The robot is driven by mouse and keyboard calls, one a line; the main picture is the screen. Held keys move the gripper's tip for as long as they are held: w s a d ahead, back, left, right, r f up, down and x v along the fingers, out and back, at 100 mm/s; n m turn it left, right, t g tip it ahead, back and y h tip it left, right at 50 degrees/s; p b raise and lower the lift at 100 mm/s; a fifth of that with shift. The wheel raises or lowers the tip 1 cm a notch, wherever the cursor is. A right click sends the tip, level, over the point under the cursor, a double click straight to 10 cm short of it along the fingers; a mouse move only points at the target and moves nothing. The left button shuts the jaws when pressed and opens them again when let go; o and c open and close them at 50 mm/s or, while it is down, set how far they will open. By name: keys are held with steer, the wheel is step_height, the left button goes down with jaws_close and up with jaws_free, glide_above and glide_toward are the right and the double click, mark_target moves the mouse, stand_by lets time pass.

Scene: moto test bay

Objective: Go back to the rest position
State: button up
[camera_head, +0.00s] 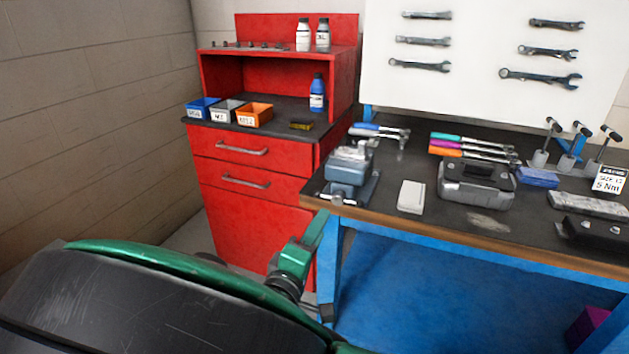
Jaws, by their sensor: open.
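My gripper does not show in the head view, and I see no fingertips. A large dark rounded form with a green edge (150,300) fills the lower left. A green bracket-like piece (298,258) with a dark joint stands up at its right end, in front of the red cabinet and the bench's left leg. I cannot tell whether these belong to me or to the place.
A red cabinet (250,195) holds small bins (228,110) and bottles. Wrenches hang on a white board (470,95).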

steer(key=s+d+f+m+g+h, duration=0.1)
steer(key=d+f+m+g, duration=0.2)
steer(key=d, duration=0.7)
steer(key=d+f+m+g, duration=0.1)
steer(key=d+m+g, duration=0.4)
steer(key=d, duration=0.5)
steer(key=s+d+f+m+g+h, duration=0.15)
steer(key=d+g, duration=0.35)
steer(key=d, duration=0.5)
steer(key=s+d+m+g+y, duration=0.4)
steer(key=s+d+m+y, duration=0.1)
steer(key=s+d, duration=0.3)
steer(key=s+r+m+y, duration=0.1)
steer(key=s+r+y, duration=0.1)
steer(key=s, duration=0.4)
steer(key=s+d+r+m+y, duration=0.1)
steer(key=s+r+m+y, duration=0.1)
steer(key=s+r, duration=0.2)
steer(key=shift+s+d+r, duration=0.25)
steer(key=shift+s+d, duration=0.05)
steer(key=shift+s, duration=1.4)
steer(key=shift+y, duration=0.25)
